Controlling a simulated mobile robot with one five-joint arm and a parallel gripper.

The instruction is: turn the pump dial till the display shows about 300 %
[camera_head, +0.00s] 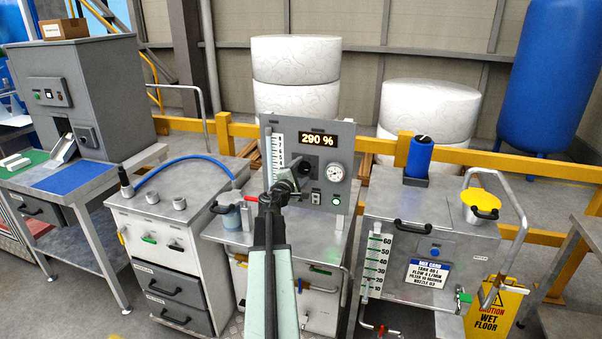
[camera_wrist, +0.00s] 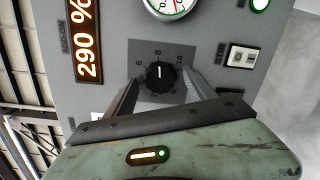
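The pump panel's display (camera_head: 319,140) reads 290 % in amber digits; it also shows turned sideways in the wrist view (camera_wrist: 86,45). The black pump dial (camera_wrist: 159,75) sits on a dark square plate with numerals around it, and its white mark points up in the wrist view, near the 8. My gripper (camera_wrist: 162,88) is open, with one finger on each side of the dial. The fingers look apart from the knob, though the depth is hard to judge. In the head view my gripper (camera_head: 289,182) partly hides the dial area.
A round gauge (camera_head: 335,172) and a green button (camera_head: 336,199) sit close to the dial on the grey panel. A blue cup (camera_head: 229,216) stands on the bench left of my arm. A blue cylinder (camera_head: 419,157) stands on the cart to the right.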

